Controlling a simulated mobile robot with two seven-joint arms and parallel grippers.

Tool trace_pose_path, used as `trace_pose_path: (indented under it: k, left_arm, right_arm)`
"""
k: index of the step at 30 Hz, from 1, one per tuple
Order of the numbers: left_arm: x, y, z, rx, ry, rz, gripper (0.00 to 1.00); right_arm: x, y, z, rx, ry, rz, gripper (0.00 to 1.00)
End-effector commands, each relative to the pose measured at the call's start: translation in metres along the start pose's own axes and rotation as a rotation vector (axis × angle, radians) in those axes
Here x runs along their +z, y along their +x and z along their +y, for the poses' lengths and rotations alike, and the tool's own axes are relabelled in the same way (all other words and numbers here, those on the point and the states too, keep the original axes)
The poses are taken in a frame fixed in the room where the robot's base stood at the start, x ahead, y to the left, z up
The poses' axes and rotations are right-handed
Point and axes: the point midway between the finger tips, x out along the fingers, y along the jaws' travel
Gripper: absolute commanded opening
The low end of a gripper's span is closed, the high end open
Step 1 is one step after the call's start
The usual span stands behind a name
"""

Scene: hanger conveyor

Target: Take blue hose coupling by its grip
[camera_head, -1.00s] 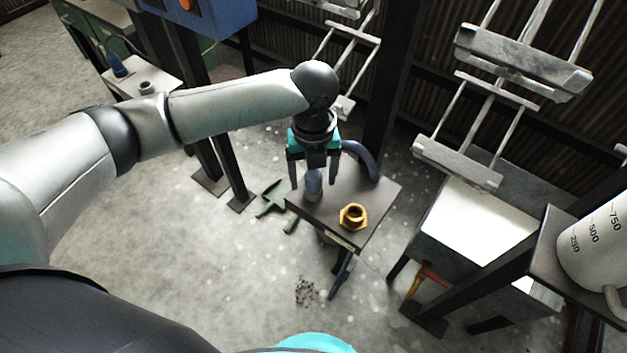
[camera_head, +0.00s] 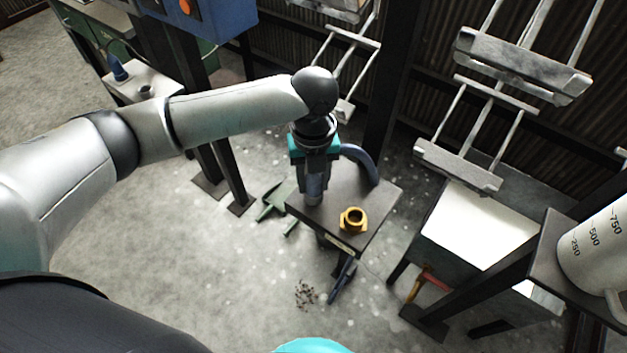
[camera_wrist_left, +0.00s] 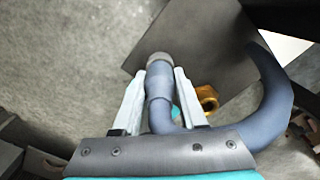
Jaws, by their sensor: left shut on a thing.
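The blue hose coupling (camera_head: 314,188) stands at the left part of a small dark table (camera_head: 375,205), with a blue-grey hose (camera_head: 360,160) curving away from it to the right. My left gripper (camera_head: 311,196) points down over the coupling and is shut on it. In the left wrist view the two pale fingers lie on either side of the coupling (camera_wrist_left: 160,85), and its grey end (camera_wrist_left: 160,58) sticks out past the fingertips. The hose (camera_wrist_left: 272,95) bends round to the right there. My right gripper is not in view.
A yellow brass nut (camera_head: 353,220) sits on the table right of the coupling. A blue bottle-like item (camera_head: 118,68) stands on a stand at the far left. Metal hanger racks (camera_head: 455,165) hang at the right. A white graduated jug (camera_head: 597,250) stands far right.

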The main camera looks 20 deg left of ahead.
Motion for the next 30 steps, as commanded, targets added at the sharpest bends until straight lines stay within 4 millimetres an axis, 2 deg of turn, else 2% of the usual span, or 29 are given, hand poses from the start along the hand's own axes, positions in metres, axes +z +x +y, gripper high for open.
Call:
trace_pose_path:
  k: [7,11,14,24,30]
  left_arm:
    - [0.001,-0.002,0.0,-0.001,0.0,-0.001,0.0]
    - [0.001,-0.016,-0.001,-0.003,0.0,-0.002,0.0]
    - [0.002,-0.037,-0.001,-0.004,0.0,-0.005,0.0]
    - [0.002,-0.134,-0.001,-0.004,0.0,-0.004,0.0]
    - [0.001,-0.177,-0.001,-0.003,0.0,-0.003,0.0]
  right_arm:
    - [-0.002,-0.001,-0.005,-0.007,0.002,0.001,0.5]
    - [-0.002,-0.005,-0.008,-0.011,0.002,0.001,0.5]
    - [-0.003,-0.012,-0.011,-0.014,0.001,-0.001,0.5]
    - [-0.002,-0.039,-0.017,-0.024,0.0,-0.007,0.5]
    - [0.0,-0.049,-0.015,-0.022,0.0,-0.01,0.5]
